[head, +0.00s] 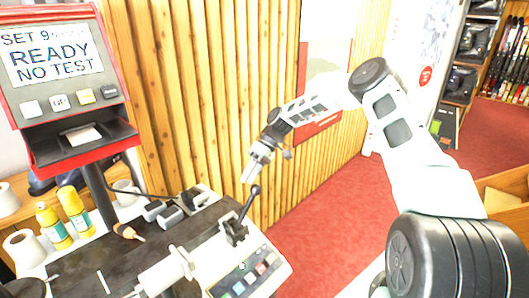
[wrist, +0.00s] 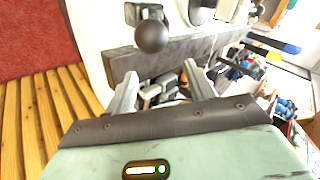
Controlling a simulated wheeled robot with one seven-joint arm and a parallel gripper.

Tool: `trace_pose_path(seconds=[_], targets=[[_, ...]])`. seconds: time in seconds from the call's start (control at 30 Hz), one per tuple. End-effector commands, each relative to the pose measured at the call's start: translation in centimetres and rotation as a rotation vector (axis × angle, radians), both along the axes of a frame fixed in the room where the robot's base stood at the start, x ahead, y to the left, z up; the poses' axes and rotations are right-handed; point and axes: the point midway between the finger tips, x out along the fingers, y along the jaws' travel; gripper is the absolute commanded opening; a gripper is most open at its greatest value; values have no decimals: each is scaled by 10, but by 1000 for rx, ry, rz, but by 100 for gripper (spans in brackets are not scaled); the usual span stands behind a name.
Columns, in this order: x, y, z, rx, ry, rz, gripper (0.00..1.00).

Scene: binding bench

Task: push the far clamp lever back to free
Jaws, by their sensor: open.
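A black clamp lever (head: 246,208) with a ball knob stands tilted up from a dark clamp base (head: 235,232) on the bench. My gripper (head: 253,172) is just above the knob in the head view, pointing down. In the wrist view the round black knob (wrist: 152,36) is ahead of my gripper (wrist: 162,74). The two fingers are spread with nothing held between them. I cannot tell whether a finger touches the knob. Which clamp is the far one is not clear, as only this lever shows plainly.
A white panel (head: 222,286) with coloured buttons is beside the clamp base. A red-framed display (head: 56,55) reading READY stands at the left. Yellow bottles (head: 75,209) and white rolls (head: 22,248) are on the bench's left. A slatted wood wall (head: 215,110) rises behind.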

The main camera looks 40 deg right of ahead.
Motion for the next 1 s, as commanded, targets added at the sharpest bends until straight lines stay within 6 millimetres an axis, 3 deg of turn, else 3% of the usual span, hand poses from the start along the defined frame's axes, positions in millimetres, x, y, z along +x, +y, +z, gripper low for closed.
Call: trace_pose_path(seconds=[0.5, 0.7, 1.0], targets=[[11, -78, 82, -1, -6, -1, 54], [13, -92, 99, 1, -4, -1, 54], [13, -95, 103, 1, -2, -1, 54]])
